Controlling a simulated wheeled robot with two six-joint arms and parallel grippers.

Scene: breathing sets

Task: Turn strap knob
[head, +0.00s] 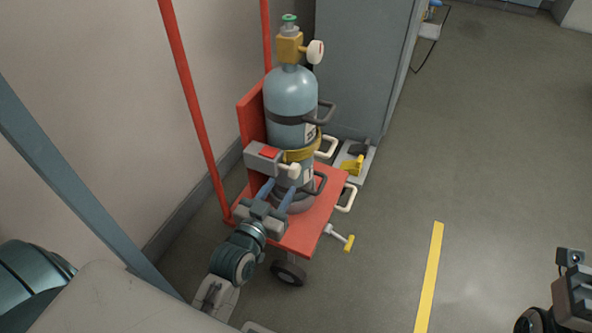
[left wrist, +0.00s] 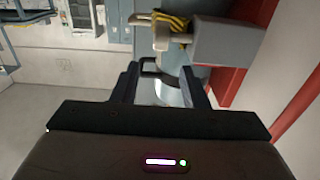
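The strap knob looks to be the pale knob (head: 289,170) on the grey strap box (head: 263,157), beside the blue-grey gas cylinder (head: 290,93). A yellow strap (head: 301,153) runs around the cylinder. In the left wrist view the pale knob (left wrist: 161,38) and grey box (left wrist: 220,42) show above my fingers. My left gripper (head: 281,184) is open and empty just below the knob, its two fingers apart; its fingers also show in the left wrist view (left wrist: 160,76). My right gripper (head: 573,285) is at the lower right edge, far from the cylinder; its fingers are unclear.
The cylinder stands on a red cart (head: 312,228) with wheels and tall red rails (head: 192,95). Dark handles (head: 326,112) and pale handles (head: 346,198) stick out on the right. A grey cabinet (head: 362,65) stands behind. The floor right of the cart is mostly clear.

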